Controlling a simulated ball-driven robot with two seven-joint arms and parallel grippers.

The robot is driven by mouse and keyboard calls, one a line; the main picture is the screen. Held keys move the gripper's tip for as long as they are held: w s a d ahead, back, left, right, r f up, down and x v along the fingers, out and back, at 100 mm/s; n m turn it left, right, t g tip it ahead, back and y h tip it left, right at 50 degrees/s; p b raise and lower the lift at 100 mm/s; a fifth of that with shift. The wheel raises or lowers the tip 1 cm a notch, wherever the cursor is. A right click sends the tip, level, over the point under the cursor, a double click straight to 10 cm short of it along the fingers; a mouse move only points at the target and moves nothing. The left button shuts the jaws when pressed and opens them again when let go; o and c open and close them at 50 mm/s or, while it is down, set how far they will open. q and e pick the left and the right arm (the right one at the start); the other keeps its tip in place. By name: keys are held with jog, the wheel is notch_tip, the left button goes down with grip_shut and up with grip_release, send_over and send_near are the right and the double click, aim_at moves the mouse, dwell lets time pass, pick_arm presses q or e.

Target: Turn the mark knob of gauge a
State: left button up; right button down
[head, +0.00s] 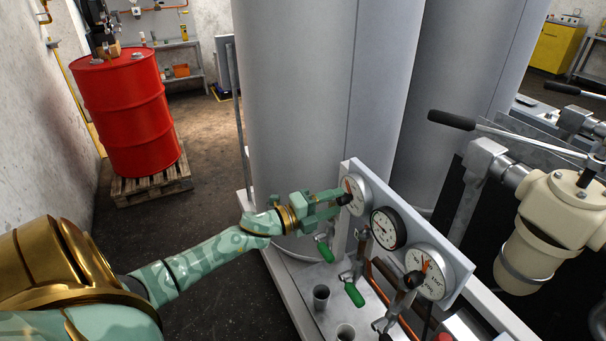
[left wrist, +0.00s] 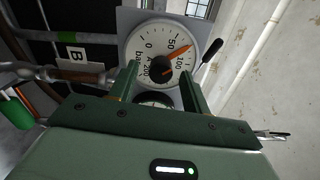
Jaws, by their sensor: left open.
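Gauge a (head: 361,190) is the left dial on the grey gauge panel (head: 455,262). A black knob (head: 345,199) stands out from its front in the head view. My right gripper is out of view.
A black-rimmed gauge (head: 388,228) and another white gauge (head: 427,270) sit to the right on the panel. Valves with green handles (head: 354,294) stand below. Tall grey tanks (head: 300,90) rise behind. A cream pump (head: 545,225) is at right; a red drum (head: 125,110) stands on a pallet.

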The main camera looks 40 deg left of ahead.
pick_arm(q)
jog(key=v, duration=1.4)
jog(key=shift+s, duration=0.35)
jog(key=shift+a, duration=0.15)
